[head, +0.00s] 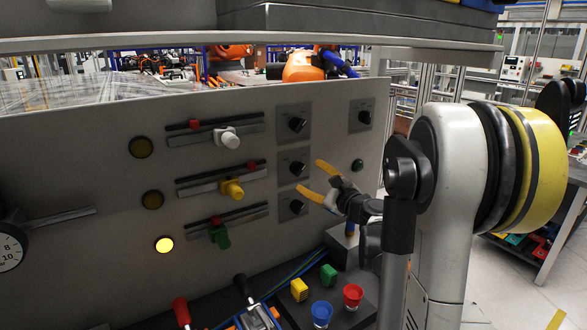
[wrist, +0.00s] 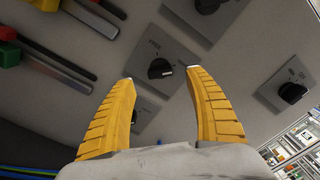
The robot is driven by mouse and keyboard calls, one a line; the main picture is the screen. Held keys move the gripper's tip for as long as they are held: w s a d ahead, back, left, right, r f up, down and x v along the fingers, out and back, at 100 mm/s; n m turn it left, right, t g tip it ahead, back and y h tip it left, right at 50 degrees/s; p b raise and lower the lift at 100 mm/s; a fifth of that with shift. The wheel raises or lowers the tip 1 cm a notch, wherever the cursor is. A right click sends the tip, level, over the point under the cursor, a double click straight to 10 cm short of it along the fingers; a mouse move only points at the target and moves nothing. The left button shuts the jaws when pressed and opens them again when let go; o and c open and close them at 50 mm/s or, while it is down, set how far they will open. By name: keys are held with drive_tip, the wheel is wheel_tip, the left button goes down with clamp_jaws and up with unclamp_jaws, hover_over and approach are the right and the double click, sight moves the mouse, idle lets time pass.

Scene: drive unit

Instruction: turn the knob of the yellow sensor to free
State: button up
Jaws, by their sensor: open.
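The yellow sensor (head: 232,188) is a yellow block on the middle of three slide rails. The middle black knob (head: 296,167) is in the same row, on a grey plate; in the wrist view this knob (wrist: 160,69) has "FREE" printed on its plate above it and a pale mark toward its right side. I cannot tell its exact setting. My gripper (head: 309,176) has two yellow fingers, open and empty. In the wrist view my gripper (wrist: 160,75) has its fingertips on either side of the middle knob, with visible gaps. I cannot tell how far they are from the panel.
Other knobs sit above (head: 298,124), below (head: 296,206) and at upper right (head: 363,117). A white sensor (head: 228,138) and a green sensor (head: 220,235) ride the other rails. The bottom lamp (head: 165,244) glows yellow. Levers and colored buttons stand below; a shelf (head: 250,43) crosses above.

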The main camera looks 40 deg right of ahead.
sight(300, 170)
drive_tip(key=w, duration=0.3)
drive_tip(key=w+b, duration=0.1)
drive_tip(key=w, duration=0.3)
drive_tip(key=shift+w+d, duration=0.2)
drive_tip(key=shift+w, duration=0.05)
drive_tip(key=c, duration=1.2)
